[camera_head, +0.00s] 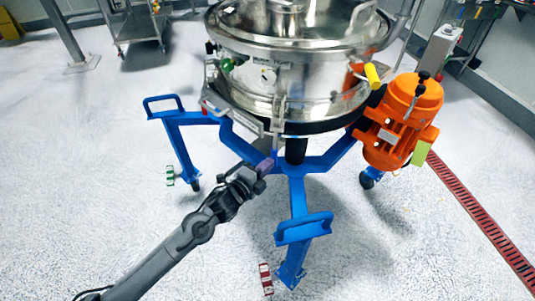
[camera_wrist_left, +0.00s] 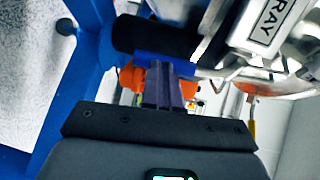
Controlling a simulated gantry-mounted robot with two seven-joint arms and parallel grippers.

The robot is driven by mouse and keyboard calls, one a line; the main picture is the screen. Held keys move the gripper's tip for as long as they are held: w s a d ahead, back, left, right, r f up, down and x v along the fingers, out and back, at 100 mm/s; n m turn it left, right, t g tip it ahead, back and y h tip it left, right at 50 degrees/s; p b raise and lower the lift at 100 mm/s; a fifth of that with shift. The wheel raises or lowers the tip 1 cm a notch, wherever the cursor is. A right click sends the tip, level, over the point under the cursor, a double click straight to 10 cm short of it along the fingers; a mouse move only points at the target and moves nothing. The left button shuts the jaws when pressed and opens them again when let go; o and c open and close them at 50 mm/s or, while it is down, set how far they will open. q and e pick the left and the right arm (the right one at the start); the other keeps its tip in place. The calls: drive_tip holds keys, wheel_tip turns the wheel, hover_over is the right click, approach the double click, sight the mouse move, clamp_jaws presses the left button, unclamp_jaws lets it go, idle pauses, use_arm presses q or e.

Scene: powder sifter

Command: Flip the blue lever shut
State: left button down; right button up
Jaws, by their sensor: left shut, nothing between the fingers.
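The steel powder sifter (camera_head: 245,78) stands on a blue frame (camera_head: 298,205). My left gripper (camera_head: 266,166) is below the front of the sifter's rim, near the frame's hub. Its two dark fingers are shut and empty. In the left wrist view the fingertips (camera_wrist_left: 165,68) are at a short blue piece (camera_wrist_left: 150,58), which looks like the blue lever. They overlap it in the picture, and I cannot tell whether they touch it. The fingers hide part of this piece, so its angle is unclear. My right gripper is not in view.
An orange motor (camera_head: 405,120) hangs at the sifter's right side. A black cylinder (camera_wrist_left: 150,35) and a labelled steel part (camera_wrist_left: 265,30) sit close to the left fingertips. The floor (camera_head: 90,190) at left is clear.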

use_arm(q)
drive_tip(key=shift+a+f, duration=0.15)
drive_tip(key=shift+f, duration=0.15)
drive_tip(key=shift+w+f, duration=0.1)
idle(0.3)
drive_tip(key=p+v, duration=0.6)
drive_tip(key=v, duration=0.8)
drive_tip(key=shift+f, duration=0.25)
